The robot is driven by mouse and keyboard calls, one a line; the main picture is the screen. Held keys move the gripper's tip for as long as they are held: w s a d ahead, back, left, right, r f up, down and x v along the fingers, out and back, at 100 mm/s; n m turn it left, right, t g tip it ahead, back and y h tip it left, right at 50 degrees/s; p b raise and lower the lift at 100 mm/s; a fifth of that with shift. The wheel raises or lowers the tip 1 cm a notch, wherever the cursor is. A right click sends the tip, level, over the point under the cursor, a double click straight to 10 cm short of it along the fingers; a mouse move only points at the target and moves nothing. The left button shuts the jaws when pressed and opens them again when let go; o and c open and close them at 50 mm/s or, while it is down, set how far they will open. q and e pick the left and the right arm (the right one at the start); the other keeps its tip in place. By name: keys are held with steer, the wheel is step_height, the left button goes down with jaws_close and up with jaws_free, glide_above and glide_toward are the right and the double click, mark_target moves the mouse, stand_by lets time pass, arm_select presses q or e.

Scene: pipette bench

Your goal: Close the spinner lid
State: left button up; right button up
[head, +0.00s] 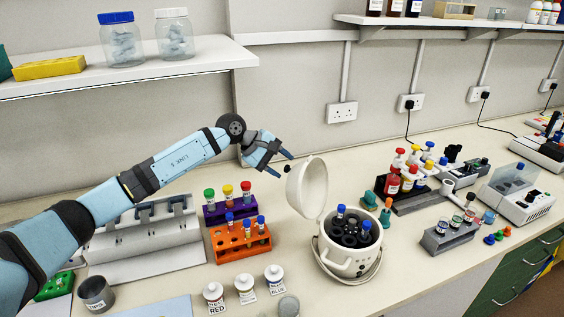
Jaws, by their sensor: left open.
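The spinner (343,262) is a round white pot on the bench, right of the middle. Its lid (307,188) is hinged up and stands open at the left back of the rim. My left gripper (284,164) is open and empty, just up and left of the lid's top edge. Whether its fingers touch the lid or a small dark piece beside them I cannot tell. My right gripper is not in view.
An orange rack (240,248) and a purple rack (230,212) with capped tubes stand left of the spinner. White bottles (245,287) stand in front. A dark rack of red bottles (405,190) and a grey tube block (449,238) stand to the right. A shelf (130,75) hangs above my arm.

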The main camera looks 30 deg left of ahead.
arm_select(q)
steer(key=shift+w+d+f, duration=0.2)
steer(key=shift+d+f, duration=0.05)
steer(key=shift+f, duration=0.1)
steer(key=shift+c, duration=0.2)
steer(key=c, duration=0.7)
jaws_close()
steer(key=shift+s, duration=0.1)
steer(key=shift+d, duration=0.1)
